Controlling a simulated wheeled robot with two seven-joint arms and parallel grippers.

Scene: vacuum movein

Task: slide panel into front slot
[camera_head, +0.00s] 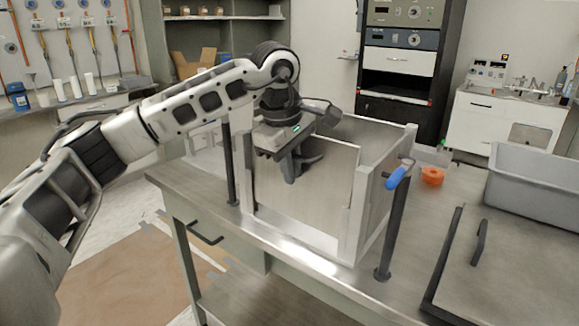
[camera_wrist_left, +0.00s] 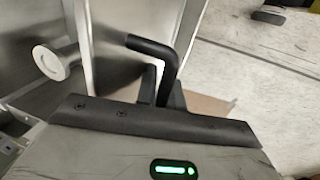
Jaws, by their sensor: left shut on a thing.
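The flat grey metal panel (camera_head: 310,195) stands upright at the front of the open-topped metal box (camera_head: 382,212) in the head view. Its right edge is close beside the box's right front upright; I cannot tell how deep it sits in the slot. My left gripper (camera_head: 293,172) is at the panel's upper left and shut on its black handle. In the left wrist view the bent black handle (camera_wrist_left: 160,48) passes between the fingertips (camera_wrist_left: 162,85), with the panel (camera_wrist_left: 122,70) beside it. The gripper hides part of the panel and its top edge. My right gripper is out of view.
Dark posts (camera_head: 229,165) stand by the box. A blue-handled part (camera_head: 397,178) is on its right side, near an orange object (camera_head: 432,177). A grey tub (camera_head: 535,190) and a flat plate with a handle (camera_head: 510,262) occupy the bench's right. A round fitting (camera_wrist_left: 52,64) is inside the box.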

